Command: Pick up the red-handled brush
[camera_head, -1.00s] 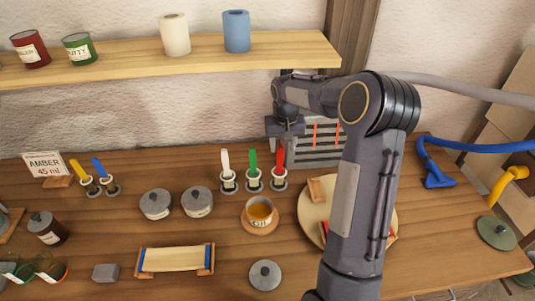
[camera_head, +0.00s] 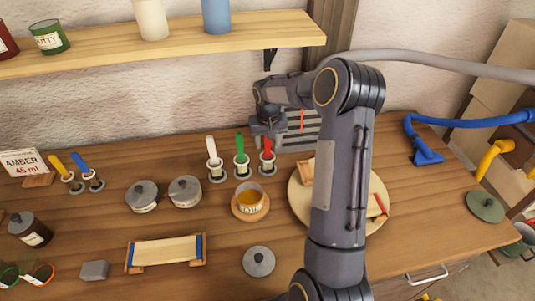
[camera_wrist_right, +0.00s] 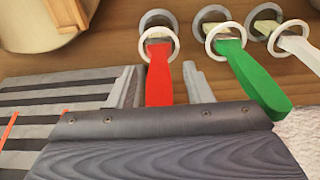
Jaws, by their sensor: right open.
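The red-handled brush (camera_head: 267,150) stands handle up in a ring holder on the bench, at the right end of a row with a green-handled brush (camera_head: 240,146) and a white-handled brush (camera_head: 213,151). My right gripper (camera_head: 268,136) is at the top of the red handle. In the right wrist view the red handle (camera_wrist_right: 160,75) lies between the two fingers of the open gripper (camera_wrist_right: 164,86), with the green handle (camera_wrist_right: 250,75) just outside them. Contact between fingers and handle cannot be told. My left gripper is not in view.
A striped grey panel (camera_head: 302,130) stands behind my right gripper. An oil cup (camera_head: 250,197) sits in front of the brushes, and a round wooden board (camera_head: 297,205) lies to their right. Lidded tins (camera_head: 185,189) stand left. A shelf (camera_head: 180,42) runs above.

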